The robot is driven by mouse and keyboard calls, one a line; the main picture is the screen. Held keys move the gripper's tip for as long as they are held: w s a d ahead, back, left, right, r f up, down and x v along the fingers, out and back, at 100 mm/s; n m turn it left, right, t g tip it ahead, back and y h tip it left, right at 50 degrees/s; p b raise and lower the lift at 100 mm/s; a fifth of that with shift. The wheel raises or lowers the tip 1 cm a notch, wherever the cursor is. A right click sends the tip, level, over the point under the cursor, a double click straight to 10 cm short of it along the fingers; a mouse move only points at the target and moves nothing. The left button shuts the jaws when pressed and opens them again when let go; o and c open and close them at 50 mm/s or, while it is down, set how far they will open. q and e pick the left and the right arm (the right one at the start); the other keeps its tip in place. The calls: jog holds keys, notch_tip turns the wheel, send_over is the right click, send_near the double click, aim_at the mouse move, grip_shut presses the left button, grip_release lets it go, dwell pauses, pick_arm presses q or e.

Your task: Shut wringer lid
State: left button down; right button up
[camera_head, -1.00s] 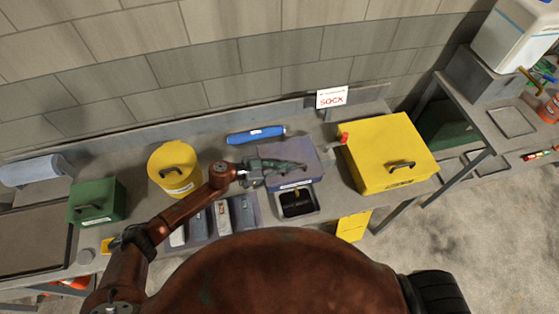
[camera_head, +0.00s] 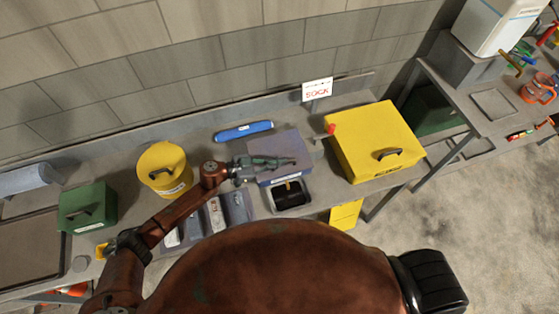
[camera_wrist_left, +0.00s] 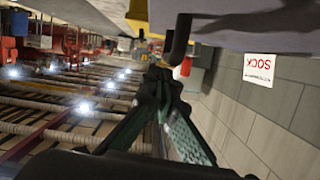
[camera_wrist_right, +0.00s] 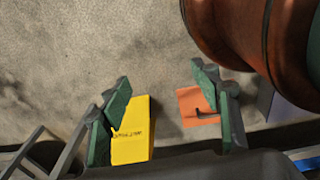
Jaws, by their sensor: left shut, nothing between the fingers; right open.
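A grey-purple box (camera_head: 291,143), apparently the wringer, stands on the bench with a pale label on its front. Its top looks flat; I cannot tell which part is the lid or how far it is shut. A dark-lined tray (camera_head: 291,195) is in front of it. My left gripper (camera_head: 291,161) is shut and empty, its green fingers lying across the box top in the head view. In the left wrist view its fingertips (camera_wrist_left: 162,76) are close below a dark bent handle (camera_wrist_left: 179,38) on a grey surface; contact is unclear. My right gripper (camera_wrist_right: 161,83) is open and empty above the floor.
A yellow box (camera_head: 375,138) stands right of the wringer, with a red knob beside it. A yellow bucket (camera_head: 162,162) and green box (camera_head: 87,206) are left. A blue roll (camera_head: 243,131) lies behind. A SOCK sign (camera_head: 317,89) stands at the wall.

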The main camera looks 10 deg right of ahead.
pick_arm(q)
jog(key=s+a+r, duration=0.1)
jog(key=a+r, duration=0.4)
jog(key=a, duration=0.4)
jog(key=shift+s+a+r, duration=0.25)
jog(key=shift+s+r, duration=0.15)
pick_arm(e)
jog(key=shift+s+a+r, duration=0.1)
jog(key=shift+r, duration=0.5)
